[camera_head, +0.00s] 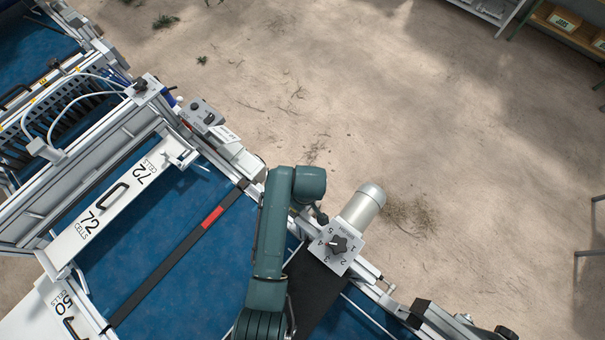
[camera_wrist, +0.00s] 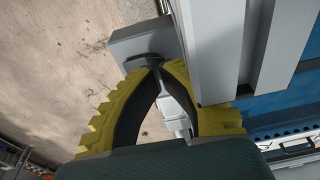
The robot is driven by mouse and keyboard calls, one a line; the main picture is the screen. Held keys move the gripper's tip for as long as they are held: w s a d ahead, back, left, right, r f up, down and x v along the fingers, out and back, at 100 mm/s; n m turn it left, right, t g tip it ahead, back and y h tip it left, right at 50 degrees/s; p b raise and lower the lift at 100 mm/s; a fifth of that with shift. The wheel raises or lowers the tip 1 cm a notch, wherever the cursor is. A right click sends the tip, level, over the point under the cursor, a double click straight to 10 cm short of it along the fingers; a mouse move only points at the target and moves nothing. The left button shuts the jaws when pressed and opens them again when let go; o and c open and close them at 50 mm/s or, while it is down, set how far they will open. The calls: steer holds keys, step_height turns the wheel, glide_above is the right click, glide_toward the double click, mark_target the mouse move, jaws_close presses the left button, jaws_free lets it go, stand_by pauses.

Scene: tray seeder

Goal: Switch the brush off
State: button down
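In the wrist view my gripper (camera_wrist: 160,66) has two yellow fingers with black inner pads. They lean together, and their tips come close to each other at a black knob or lever (camera_wrist: 138,60) on a grey box (camera_wrist: 140,43). I cannot tell whether the tips hold it or only sit against it. In the head view my arm reaches over the seeder's near edge, and the gripper is hidden. A dial box (camera_head: 331,259) with a black star knob (camera_head: 338,243) and numbers up to 5 stands beside the arm. I cannot tell for sure which switch belongs to the brush.
A silver motor cylinder (camera_head: 364,205) sits behind the dial box. Another control box (camera_head: 202,116) with a knob is farther along the rail. The blue conveyor (camera_head: 150,235) and 72-cell panel (camera_head: 103,212) lie left. Open sandy ground spreads to the right.

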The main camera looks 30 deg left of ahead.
steer(key=shift+f+b, duration=0.35)
steer(key=shift+f, duration=0.25)
step_height(320, 180, up, 7)
steer(key=p, duration=0.7)
steer(key=shift+r, duration=0.1)
stand_by(0.5)
